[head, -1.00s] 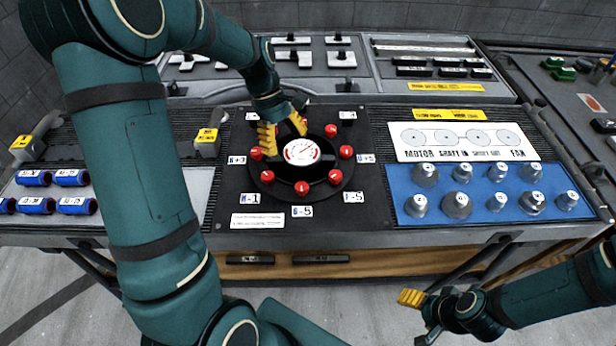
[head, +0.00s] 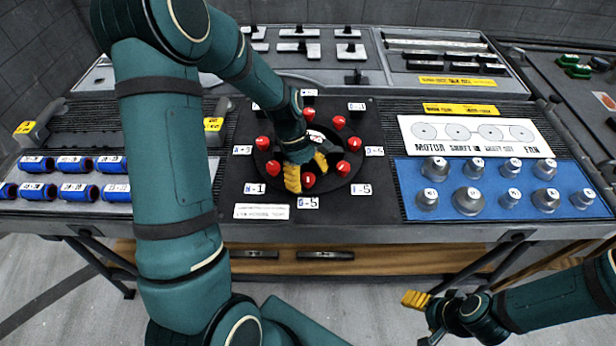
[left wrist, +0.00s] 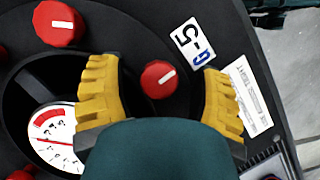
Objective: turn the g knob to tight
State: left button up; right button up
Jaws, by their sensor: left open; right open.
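The round black panel carries a ring of red knobs around a white dial (left wrist: 52,137). A red knob (left wrist: 160,78) with a white mark lies beside a label (left wrist: 192,44) that seems to read "g-5". In the head view this knob (head: 308,180) is at the front of the ring, and its label (head: 308,202) is just in front of it. My left gripper (head: 306,170) is open, its yellow fingers on either side of this knob; in the left wrist view there are gaps between knob and fingers. My right gripper (head: 425,312) is open and empty, low at the right.
Neighbouring red knobs (head: 278,168) stand close to the left fingers. Blue cylinders (head: 76,163) lie at the left, and grey cones stand on a blue mat (head: 398,181) at the right. A white motor-and-fan panel (head: 475,135) lies behind them.

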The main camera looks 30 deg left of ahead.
pick_arm(q)
grip_shut()
jog(key=shift+m, duration=0.3)
jog(key=m+g+p, duration=0.1)
jog(key=m+p, duration=0.1)
jog(key=m, duration=0.1)
jog(key=shift+r+g+y+p, duration=0.1)
jog(key=shift+g+y+p, duration=0.2)
jog(key=m+g+y+p, duration=0.1)
jog(key=m, duration=0.2)
jog(key=shift+m, duration=0.4)
jog(key=m+y+p, duration=0.1)
jog(key=m, duration=0.1)
jog(key=m+p, duration=0.1)
jog(key=m, duration=0.2)
jog(key=shift+d+m+g+y, duration=0.1)
jog(key=shift+m+g+y, duration=0.2)
jog(key=shift+g+y, duration=0.1)
jog(key=m+y, duration=0.2)
jog(key=m, duration=0.2)
jog(key=shift+s+m, duration=0.1)
jog(key=shift+m, duration=0.3)
jog(key=shift+f+m+p, duration=0.2)
jog(key=shift+m+p, duration=0.1)
